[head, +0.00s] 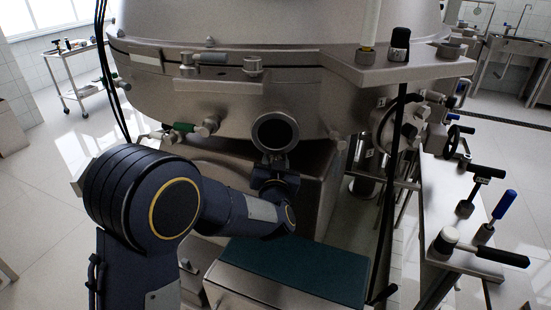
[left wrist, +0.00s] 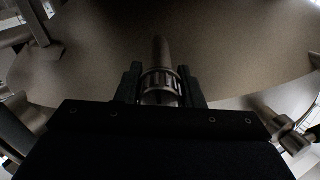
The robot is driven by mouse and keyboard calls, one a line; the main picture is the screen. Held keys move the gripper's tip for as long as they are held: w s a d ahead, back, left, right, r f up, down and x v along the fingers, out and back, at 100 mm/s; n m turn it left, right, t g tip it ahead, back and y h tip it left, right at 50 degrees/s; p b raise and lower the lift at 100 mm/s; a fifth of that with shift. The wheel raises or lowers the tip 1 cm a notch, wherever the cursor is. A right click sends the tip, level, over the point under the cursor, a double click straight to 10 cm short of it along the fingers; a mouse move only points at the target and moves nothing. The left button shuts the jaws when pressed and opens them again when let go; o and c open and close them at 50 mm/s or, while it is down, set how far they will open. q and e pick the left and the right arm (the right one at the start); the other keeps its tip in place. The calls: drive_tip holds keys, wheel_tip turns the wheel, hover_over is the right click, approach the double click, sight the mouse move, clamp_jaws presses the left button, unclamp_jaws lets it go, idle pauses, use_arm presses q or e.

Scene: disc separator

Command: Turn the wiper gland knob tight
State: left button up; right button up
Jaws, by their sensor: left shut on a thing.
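In the left wrist view a ribbed metal knob (left wrist: 160,84), which I take for the wiper gland knob, sits on a short shaft under the separator's rounded body (left wrist: 230,45). My left gripper (left wrist: 160,86) has one dark finger on each side of it and is shut on it. In the head view my left arm comes in from the left, and my left gripper (head: 272,172) is just below a round dark-faced sight glass (head: 275,133) on the separator (head: 220,95). My right gripper is in neither view.
A teal-topped metal box (head: 295,268) stands below my left forearm. On the right, a bench (head: 440,200) carries several handled valves, including a blue-handled one (head: 503,205). A trolley (head: 75,75) stands at the back left.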

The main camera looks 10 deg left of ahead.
use_arm(q)
drive_tip(key=shift+f, duration=0.15)
drive_tip(key=o, duration=1)
drive_tip(key=shift+s, duration=0.1)
drive_tip(key=s, duration=0.2)
drive_tip(key=s+d, duration=0.1)
drive_tip(key=s, duration=0.2)
drive_tip(key=s+b, duration=0.1)
drive_tip(key=s, duration=0.1)
drive_tip(key=shift+s+d, duration=0.2)
drive_tip(key=shift+s, duration=0.1)
drive_tip(key=shift+a, duration=0.1)
